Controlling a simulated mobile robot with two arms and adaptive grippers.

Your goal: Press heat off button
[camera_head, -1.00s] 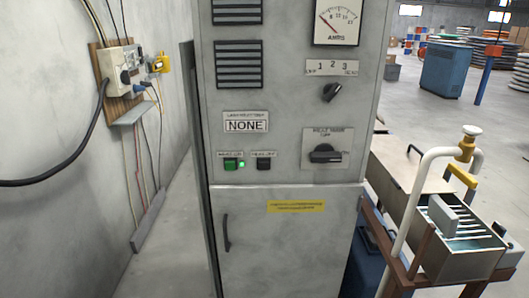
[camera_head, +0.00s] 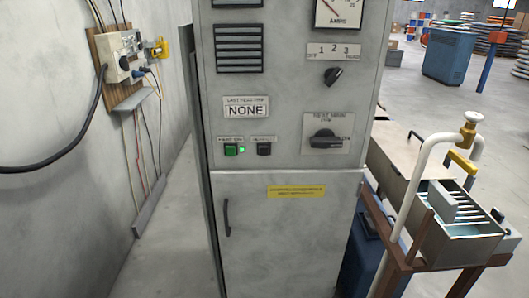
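A tall grey control cabinet (camera_head: 290,110) stands straight ahead. The small labels above both buttons are too blurred to read surely; the green one seems to say heat on. A sign reading NONE (camera_head: 245,109) is above them. A black rotary knob (camera_head: 325,139) is to their right, and a smaller selector knob (camera_head: 332,76) is higher. Neither gripper is in view.
A grey wall with a socket board (camera_head: 118,64) and hanging cables is at the left. A metal tank (camera_head: 455,235) with white pipe (camera_head: 415,190) stands close at the cabinet's right. A blue machine (camera_head: 448,57) is farther back. Floor shows between wall and cabinet.

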